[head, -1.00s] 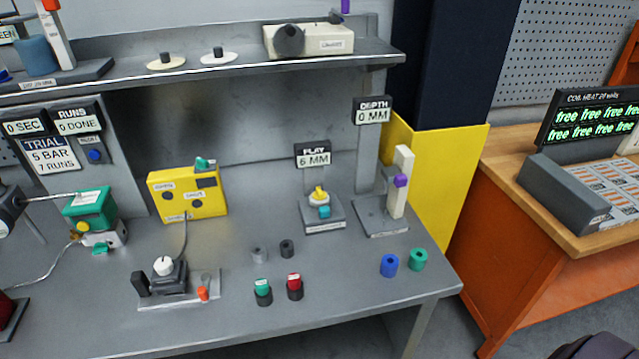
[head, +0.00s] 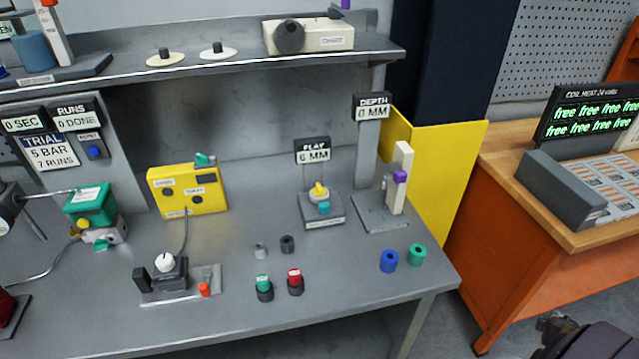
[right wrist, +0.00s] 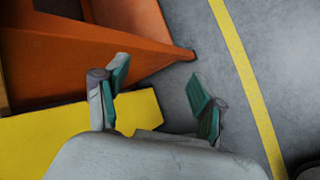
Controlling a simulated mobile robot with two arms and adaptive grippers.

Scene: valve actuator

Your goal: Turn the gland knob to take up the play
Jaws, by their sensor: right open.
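A yellow-topped knob (head: 319,190) sits on a small grey fixture (head: 322,214) with a teal part in front, near the back of the bench. The sign above it (head: 313,151) reads PLAY 6 MM. I cannot read a gland label on the knob. My right gripper (right wrist: 158,88) is open and empty in the right wrist view, over the floor beside the orange desk and away from the bench fixtures. My left gripper is not in view.
A post with a purple slider (head: 400,176) stands right of the knob. Blue (head: 389,261) and green (head: 417,255) rings lie near the bench's right edge. A fixture with a white knob (head: 165,262) stands left. The orange desk (head: 520,245) is at right.

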